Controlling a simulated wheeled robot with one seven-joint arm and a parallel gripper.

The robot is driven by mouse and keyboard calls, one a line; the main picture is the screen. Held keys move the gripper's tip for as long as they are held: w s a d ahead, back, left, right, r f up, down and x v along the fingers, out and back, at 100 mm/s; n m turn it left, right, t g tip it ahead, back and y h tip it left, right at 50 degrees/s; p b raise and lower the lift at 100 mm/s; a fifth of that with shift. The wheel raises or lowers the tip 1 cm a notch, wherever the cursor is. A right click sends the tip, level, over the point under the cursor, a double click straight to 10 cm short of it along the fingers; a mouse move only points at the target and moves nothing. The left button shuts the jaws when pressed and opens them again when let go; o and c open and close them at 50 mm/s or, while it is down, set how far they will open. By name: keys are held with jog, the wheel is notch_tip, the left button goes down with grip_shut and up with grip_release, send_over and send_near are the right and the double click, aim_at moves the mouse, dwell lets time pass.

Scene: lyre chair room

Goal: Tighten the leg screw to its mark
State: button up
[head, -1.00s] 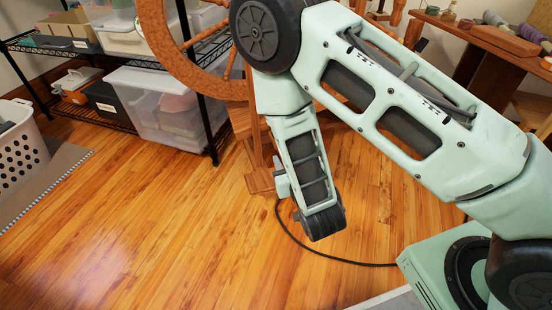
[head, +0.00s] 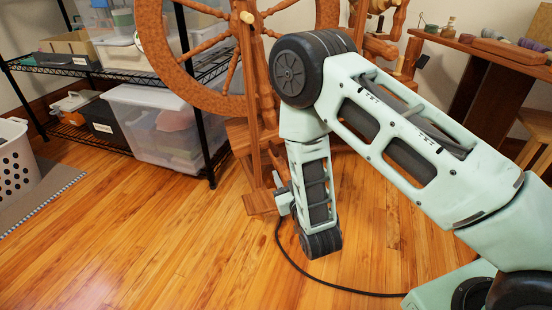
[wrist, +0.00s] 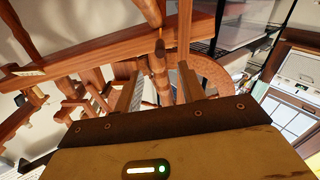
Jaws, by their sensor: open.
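The wooden spinning wheel (head: 262,75) stands behind my arm in the head view, its lower frame partly hidden. My gripper (head: 283,192) is low beside a wooden leg and foot of that frame, mostly hidden behind my last arm link. In the wrist view my gripper (wrist: 161,72) is open, with two grey pads apart and nothing held. A small dark knob-like end (wrist: 160,48), possibly the leg screw, shows just beyond the fingertips, between them in the picture. It appears apart from both pads. I cannot make out a mark on it.
A black wire shelf (head: 208,110) with plastic bins (head: 160,130) stands to the left. A dark cable (head: 320,282) lies on the floor near my arm. A white basket (head: 14,160) sits at far left, and a workbench (head: 480,48) at the back right. The front left floor is clear.

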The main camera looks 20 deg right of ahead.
aim_at(277, 157)
jog(key=w+b, duration=0.3)
jog(key=w, duration=0.6)
jog(key=shift+w+f+b, duration=0.1)
jog(key=shift+f+b, duration=0.05)
jog(key=shift+b, duration=0.2)
jog(key=shift+w, duration=0.45)
grip_shut()
